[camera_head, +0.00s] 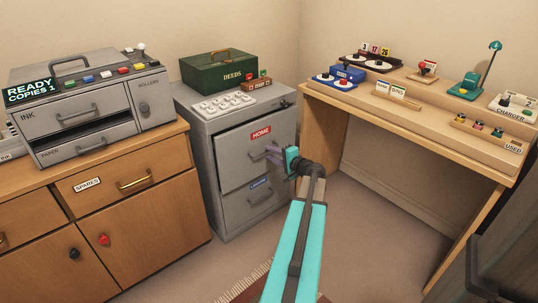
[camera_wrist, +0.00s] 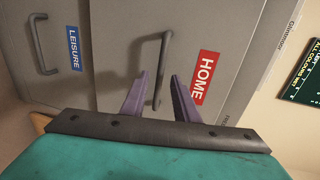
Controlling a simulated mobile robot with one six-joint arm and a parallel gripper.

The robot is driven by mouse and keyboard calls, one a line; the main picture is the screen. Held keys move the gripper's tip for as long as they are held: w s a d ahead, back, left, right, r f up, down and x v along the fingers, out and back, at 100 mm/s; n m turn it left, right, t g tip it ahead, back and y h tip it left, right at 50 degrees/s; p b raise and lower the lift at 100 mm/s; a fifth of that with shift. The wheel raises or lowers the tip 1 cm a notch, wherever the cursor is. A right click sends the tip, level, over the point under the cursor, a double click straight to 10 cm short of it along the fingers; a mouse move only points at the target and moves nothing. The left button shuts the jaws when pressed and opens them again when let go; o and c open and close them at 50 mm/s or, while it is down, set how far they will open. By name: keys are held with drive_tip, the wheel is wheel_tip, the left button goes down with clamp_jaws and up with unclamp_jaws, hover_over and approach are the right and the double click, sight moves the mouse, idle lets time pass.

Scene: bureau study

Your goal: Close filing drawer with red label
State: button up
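The grey filing cabinet (camera_head: 208,165) stands in the corner with two drawers. The upper drawer (camera_head: 232,170) bears the red label HOME (camera_head: 261,133); the label also shows in the wrist view (camera_wrist: 204,77). This drawer looks about flush with the cabinet; I cannot tell whether a small gap remains. My gripper (camera_head: 270,152) is at the upper drawer's front. In the wrist view, my gripper's purple fingers (camera_wrist: 158,78) are open, one on each side of the drawer's dark bar handle (camera_wrist: 164,48), with space on both sides of the bar.
The lower drawer bears a blue LEISURE label (camera_head: 260,183) and its own handle (camera_head: 262,197). A wooden sideboard (camera_head: 150,215) stands close on the left, a wooden desk (camera_head: 432,112) on the right. A green box (camera_head: 219,70) and white key panel (camera_head: 222,104) sit on the cabinet.

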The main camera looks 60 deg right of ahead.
drive_tip(key=shift+x, duration=1.1)
clamp_jaws()
